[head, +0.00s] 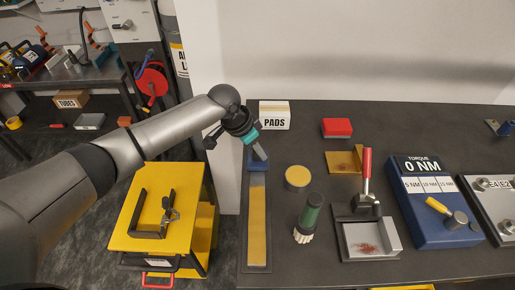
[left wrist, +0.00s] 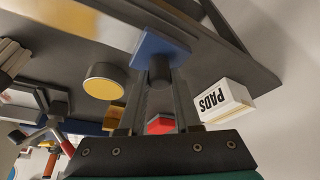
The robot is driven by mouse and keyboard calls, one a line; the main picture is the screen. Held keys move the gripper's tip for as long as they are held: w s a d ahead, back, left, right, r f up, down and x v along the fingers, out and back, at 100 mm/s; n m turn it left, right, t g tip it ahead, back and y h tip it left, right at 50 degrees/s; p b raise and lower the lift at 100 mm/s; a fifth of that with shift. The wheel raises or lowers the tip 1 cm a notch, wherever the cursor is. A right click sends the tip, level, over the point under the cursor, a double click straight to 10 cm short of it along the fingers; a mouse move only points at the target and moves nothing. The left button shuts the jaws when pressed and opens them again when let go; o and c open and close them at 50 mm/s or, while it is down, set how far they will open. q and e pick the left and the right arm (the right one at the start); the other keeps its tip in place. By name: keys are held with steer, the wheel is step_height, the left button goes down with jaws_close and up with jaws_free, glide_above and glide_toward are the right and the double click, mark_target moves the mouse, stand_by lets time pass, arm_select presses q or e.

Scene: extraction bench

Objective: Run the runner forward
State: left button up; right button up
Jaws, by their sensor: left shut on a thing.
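The runner, a blue block (head: 257,166), sits at the far end of a long track with a brass-yellow strip (head: 257,225). In the left wrist view the runner is a blue plate (left wrist: 150,45) with a dark round knob (left wrist: 160,70). My left gripper (head: 260,153) is over the runner, and its two fingers (left wrist: 158,90) are shut on that knob. The gripper hides part of the runner in the head view. The strip (left wrist: 100,18) runs away from the runner along the bench, bare of other things. My right gripper is not in view.
A PADS box (head: 274,122) stands just beyond the track's far end.

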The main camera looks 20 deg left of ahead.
arm_select(q)
jaws_close()
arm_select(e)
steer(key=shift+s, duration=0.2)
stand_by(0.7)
